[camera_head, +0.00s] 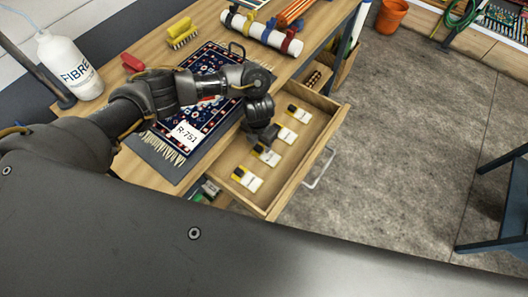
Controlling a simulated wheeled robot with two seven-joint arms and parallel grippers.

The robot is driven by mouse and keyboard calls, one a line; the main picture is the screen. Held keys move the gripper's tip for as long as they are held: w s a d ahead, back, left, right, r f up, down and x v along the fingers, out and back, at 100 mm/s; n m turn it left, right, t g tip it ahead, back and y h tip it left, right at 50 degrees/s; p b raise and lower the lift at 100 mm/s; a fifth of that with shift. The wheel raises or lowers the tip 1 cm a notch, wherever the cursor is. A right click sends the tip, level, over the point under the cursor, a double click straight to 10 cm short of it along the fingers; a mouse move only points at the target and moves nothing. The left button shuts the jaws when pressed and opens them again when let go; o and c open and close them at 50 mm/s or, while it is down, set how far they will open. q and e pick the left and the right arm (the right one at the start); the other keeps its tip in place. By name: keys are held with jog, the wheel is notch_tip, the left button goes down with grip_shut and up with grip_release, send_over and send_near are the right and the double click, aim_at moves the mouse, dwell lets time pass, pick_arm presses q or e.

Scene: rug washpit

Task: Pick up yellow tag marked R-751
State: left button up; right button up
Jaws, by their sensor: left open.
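A drawer (322,128) stands open below the bench top. In it lies a row of several small tags, each white with a yellow and dark end; one is the front tag (247,181), another the back tag (300,115). Their markings are too small to read. My left gripper (262,139) is open, pointing down over the middle of the row, and partly hides a tag (267,156) there. I cannot tell whether it touches that tag. A white label (187,134) reading R-751 lies on the patterned rug (205,116) on the bench. My right gripper is not in view.
On the bench (150,178) are a white FIBRE bottle (68,65), a yellow brush (181,32), a red object (132,62) and a white roll (262,31) with coloured straps. A dark blue stand (495,205) is at right. The grey floor between is clear.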

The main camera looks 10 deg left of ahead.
pick_arm(q)
jog(key=shift+f, duration=0.4)
jog(key=shift+s, duration=0.1)
jog(key=shift+r, duration=0.1)
jog(key=shift+c, duration=0.2)
jog(key=c, duration=1)
